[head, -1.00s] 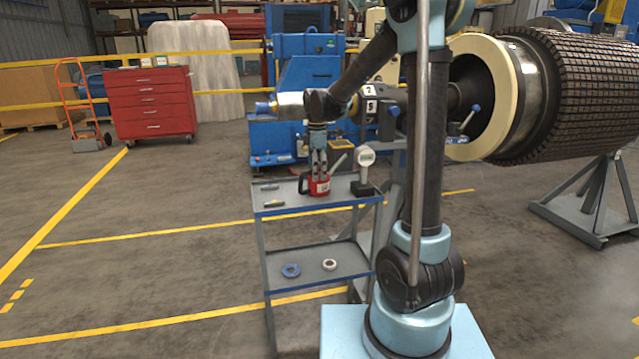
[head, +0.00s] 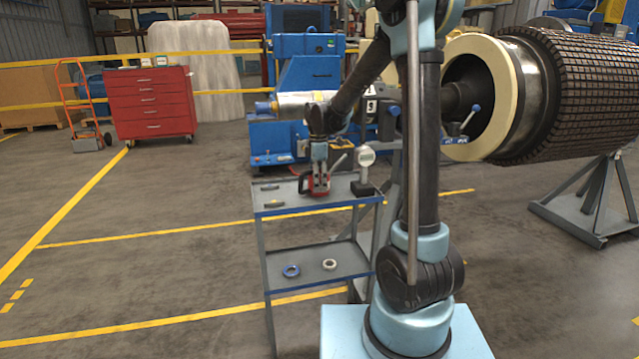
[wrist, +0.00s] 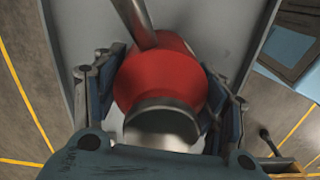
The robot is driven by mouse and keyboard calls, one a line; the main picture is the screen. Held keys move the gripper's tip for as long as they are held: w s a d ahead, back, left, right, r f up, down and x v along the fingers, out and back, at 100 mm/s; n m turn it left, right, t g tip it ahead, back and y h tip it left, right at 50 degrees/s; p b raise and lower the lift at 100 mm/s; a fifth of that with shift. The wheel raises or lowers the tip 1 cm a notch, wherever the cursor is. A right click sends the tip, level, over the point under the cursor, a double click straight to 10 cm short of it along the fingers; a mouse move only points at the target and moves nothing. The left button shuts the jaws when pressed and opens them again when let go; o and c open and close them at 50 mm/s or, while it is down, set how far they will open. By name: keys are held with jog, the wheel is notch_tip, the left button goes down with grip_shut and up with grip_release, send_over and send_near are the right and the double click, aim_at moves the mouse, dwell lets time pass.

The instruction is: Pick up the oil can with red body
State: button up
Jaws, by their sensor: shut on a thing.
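The oil can with red body (head: 318,187) is on the top shelf of the grey trolley (head: 362,202), with its spout slanting up to the right. My gripper (head: 319,178) points down over it and is shut on it. In the wrist view the red can (wrist: 160,78) fills the space between the two fingers of my gripper (wrist: 160,100), which press on its sides. The spout runs toward the top of that view. The can's lower part is partly hidden by the fingers, and I cannot tell whether its base still touches the shelf.
A digital gauge (head: 365,168) stands close to the right of the can on the trolley. Small tools (head: 272,204) lie at its left. A blue ring (head: 291,270) and a white ring (head: 329,264) lie on the lower shelf. A large rotor (head: 560,95) stands at the right.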

notch_tip(320, 180, up, 10)
dwell(0.7)
jog(key=o, duration=0.7)
jog(key=shift+c, duration=0.2)
jog(key=c, duration=1)
jog(key=shift+r, duration=0.15)
jog(key=shift+r, duration=1.85)
